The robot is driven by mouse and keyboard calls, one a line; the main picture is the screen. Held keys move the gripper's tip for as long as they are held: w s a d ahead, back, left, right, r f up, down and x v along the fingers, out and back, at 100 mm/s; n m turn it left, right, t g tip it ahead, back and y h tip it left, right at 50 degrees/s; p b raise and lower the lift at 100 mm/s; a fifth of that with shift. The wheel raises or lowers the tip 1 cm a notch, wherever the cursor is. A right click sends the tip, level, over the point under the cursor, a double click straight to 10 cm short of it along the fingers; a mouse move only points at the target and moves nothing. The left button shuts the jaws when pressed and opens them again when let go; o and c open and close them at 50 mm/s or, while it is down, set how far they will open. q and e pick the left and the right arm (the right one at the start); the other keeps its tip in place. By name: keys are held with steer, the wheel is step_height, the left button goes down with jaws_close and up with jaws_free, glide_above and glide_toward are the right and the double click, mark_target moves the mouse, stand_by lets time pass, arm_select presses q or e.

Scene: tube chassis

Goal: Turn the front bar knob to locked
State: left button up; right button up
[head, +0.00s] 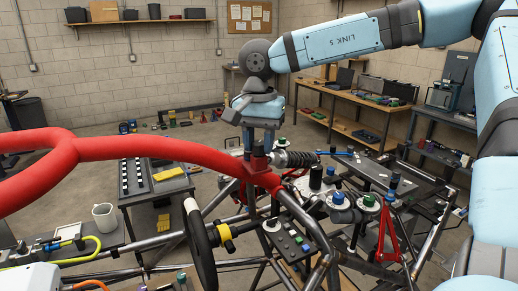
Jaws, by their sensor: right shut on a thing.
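My right gripper (259,143) reaches down from the upper right, with its fingers low over the chassis. It is shut on a small red knob (258,161) beside the thick red tube (150,147). The fingers and wrist cover the top of the knob, so I cannot tell its turn position or read any locked mark. I take it to be the front bar knob. My left gripper is not in view.
A black coil-over shock (297,160) lies just right of the knob. A steering wheel (199,245) and bare metal tubes fill the space below. A dark cart with a yellow cloth (168,174) stands to the left. Workbenches line the back right; open floor shows behind.

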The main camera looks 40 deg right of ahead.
mark_target(259, 143)
steer(key=n+b, duration=0.1)
steer(key=n, duration=0.3)
steer(key=shift+n, duration=0.3)
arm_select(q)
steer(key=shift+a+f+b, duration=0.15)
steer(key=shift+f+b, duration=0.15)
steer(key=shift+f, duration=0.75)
arm_select(e)
steer(key=shift+n, duration=1.9)
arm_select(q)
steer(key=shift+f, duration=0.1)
arm_select(e)
steer(key=o, duration=0.9)
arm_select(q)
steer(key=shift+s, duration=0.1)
arm_select(e)
steer(key=shift+o, duration=0.2)
steer(key=shift+r, duration=0.1)
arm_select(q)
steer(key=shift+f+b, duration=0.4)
arm_select(e)
step_height(259, 143, up, 14)
steer(key=shift+s+f, duration=0.1)
steer(key=shift+f, duration=0.15)
